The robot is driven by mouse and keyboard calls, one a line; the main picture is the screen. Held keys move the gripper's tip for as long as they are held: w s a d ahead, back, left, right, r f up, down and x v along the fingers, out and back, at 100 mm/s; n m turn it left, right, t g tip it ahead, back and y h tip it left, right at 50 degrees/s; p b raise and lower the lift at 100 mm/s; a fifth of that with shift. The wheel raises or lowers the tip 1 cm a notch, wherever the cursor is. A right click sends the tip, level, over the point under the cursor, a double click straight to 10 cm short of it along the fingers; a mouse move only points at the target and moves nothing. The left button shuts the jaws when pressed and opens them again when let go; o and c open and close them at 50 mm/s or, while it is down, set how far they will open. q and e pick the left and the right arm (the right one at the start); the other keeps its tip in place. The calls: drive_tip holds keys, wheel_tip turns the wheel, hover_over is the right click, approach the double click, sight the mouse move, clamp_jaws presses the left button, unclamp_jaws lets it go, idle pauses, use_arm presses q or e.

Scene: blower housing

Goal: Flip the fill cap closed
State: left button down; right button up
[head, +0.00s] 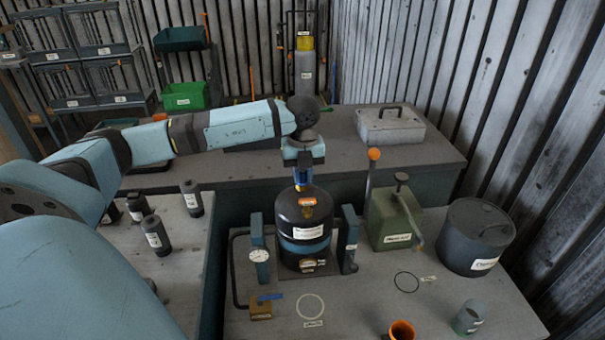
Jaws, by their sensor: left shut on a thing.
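A black tank (304,228) with a blue band and white label stands upright on the grey table. My left gripper (302,186) comes down from above to the top of the tank. It is shut on a small part there, which I take to be the fill cap; the fingers mostly hide it, so its angle is unclear. A small orange piece (308,201) shows on the tank's upper front, just below the fingertips. My right gripper is not in view.
A green box with an orange-knobbed lever (374,155) and a dark lidded pot (476,238) stand right. Black bottles (156,236) are on the left table. A grey case (390,125) lies behind.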

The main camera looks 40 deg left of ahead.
sight(303, 171)
use_arm(q)
drive_tip(key=c, duration=1)
unclamp_jaws()
wheel_tip(303, 171, up, 14)
drive_tip(key=shift+f+b, duration=0.1)
drive_tip(key=shift+b, duration=0.2)
